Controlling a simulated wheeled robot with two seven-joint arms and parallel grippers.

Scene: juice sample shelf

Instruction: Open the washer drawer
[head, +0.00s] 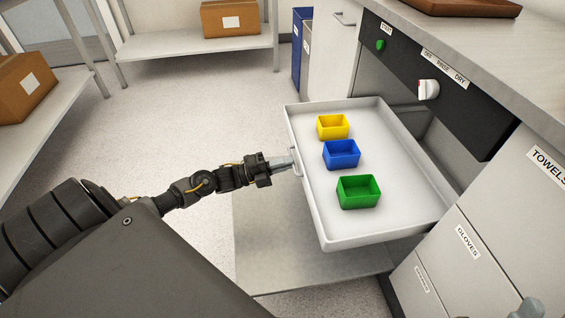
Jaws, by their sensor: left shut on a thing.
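The washer drawer (405,216) is a white shallow tray, pulled well out of the dark-fronted washer (400,62). Three small open bins stand in a row in it: yellow (333,127), blue (341,155) and green (358,192). All three look empty. My left gripper (285,162) is shut on the drawer's handle (296,160) at the middle of its front edge. The fingertips hide part of the handle.
The washer panel has a green button (380,45) and a white dial (428,90). Cabinet drawers (467,238) labelled for gloves and towels stand at the right. A cardboard box (230,18) sits on a back shelf. Floor (180,120) left of the drawer is clear.

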